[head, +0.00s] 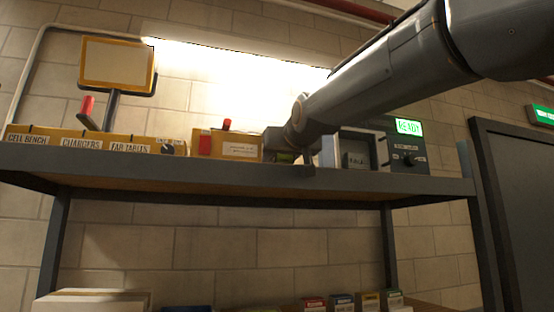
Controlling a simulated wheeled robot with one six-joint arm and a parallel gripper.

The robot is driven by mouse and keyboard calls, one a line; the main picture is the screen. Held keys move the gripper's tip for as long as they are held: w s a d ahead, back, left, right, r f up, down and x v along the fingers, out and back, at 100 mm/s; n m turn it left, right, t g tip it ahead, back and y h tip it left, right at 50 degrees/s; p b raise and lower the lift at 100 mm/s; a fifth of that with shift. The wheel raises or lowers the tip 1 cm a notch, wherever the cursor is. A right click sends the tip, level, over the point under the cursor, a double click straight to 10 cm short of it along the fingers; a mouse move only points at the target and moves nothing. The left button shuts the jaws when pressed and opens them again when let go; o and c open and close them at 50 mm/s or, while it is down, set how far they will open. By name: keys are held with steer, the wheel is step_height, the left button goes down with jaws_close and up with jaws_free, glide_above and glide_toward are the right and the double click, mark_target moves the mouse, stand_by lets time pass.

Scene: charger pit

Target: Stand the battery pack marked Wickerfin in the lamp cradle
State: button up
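My gripper (297,153) is at the end of the grey arm, low over the shelf's front edge. Its fingers are small, dark and partly hidden, so I cannot tell whether they hold anything. A small greenish patch shows just left of it. Several small coloured packs (342,301) stand in a row at the bottom of the head view, cut off by the frame edge. Their markings are too small to read, so I cannot tell which is Wickerfin. I cannot surely pick out the lamp cradle. A yellow box (237,148) with red parts and a white label stands left of my gripper.
A grey shelf (130,160) crosses the view. It bears yellow signs (85,143) reading CELL BENCH, CHARGERS and FAR TABLES, a yellow-framed panel (117,66) and a dark unit (408,150) with a green READY display. A dark door-like panel (520,210) stands right. A pale box (93,301) lies lower left.

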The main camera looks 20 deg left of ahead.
steer(key=shift+f, duration=0.2)
steer(key=o, duration=1.4)
steer(key=shift+r+p, duration=0.4)
steer(key=shift+r, duration=0.2)
steer(key=b+v, duration=0.4)
steer(key=v, duration=0.8)
steer(key=shift+b, duration=0.4)
